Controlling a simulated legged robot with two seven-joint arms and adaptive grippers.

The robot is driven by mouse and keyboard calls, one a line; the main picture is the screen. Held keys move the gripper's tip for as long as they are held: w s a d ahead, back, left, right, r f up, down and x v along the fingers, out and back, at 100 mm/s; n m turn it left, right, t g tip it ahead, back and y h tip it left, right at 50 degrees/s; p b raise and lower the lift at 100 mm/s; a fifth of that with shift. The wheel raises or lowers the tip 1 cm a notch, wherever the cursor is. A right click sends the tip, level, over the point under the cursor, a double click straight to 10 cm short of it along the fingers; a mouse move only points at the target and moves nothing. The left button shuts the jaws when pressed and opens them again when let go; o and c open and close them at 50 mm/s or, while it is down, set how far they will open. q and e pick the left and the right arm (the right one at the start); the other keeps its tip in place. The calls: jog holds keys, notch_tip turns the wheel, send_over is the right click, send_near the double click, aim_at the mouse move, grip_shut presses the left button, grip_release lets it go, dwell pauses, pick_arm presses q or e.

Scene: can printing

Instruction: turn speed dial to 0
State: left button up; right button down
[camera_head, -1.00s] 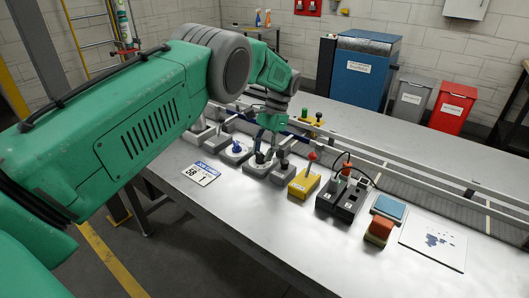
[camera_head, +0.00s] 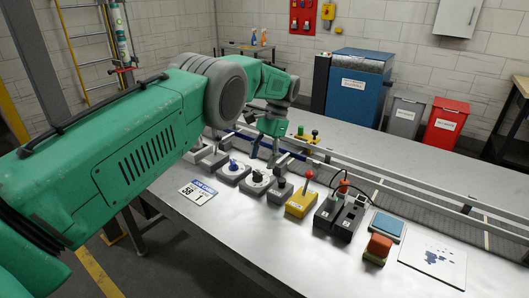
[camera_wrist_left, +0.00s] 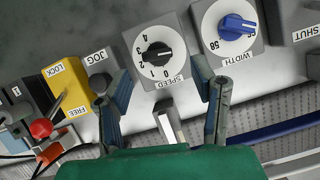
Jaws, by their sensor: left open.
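The speed dial (camera_head: 258,180) is a black knob on a round white face in a grey box. In the left wrist view the speed dial (camera_wrist_left: 158,56) shows numbers 0 to 4 and the word SPEED; I cannot tell for sure which number the knob points at. My left gripper (camera_head: 265,151) is above and behind the dial, apart from it. In the left wrist view the left gripper (camera_wrist_left: 168,85) has its two fingers wide apart with nothing between them, and the knob lies beyond the fingertips. My right gripper is not in view.
The blue width dial (camera_head: 234,168) and the grey jog box (camera_head: 280,191) flank the speed dial closely. A yellow lock box with a red-knobbed lever (camera_head: 302,201) stands farther right. A conveyor with rails (camera_head: 390,185) runs behind. The table's front is clear beside the sign card (camera_head: 197,192).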

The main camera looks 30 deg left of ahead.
pick_arm(q)
jog(key=shift+v, duration=1.6)
jog(key=shift+w+a, duration=0.1)
jog(key=shift+w, duration=0.05)
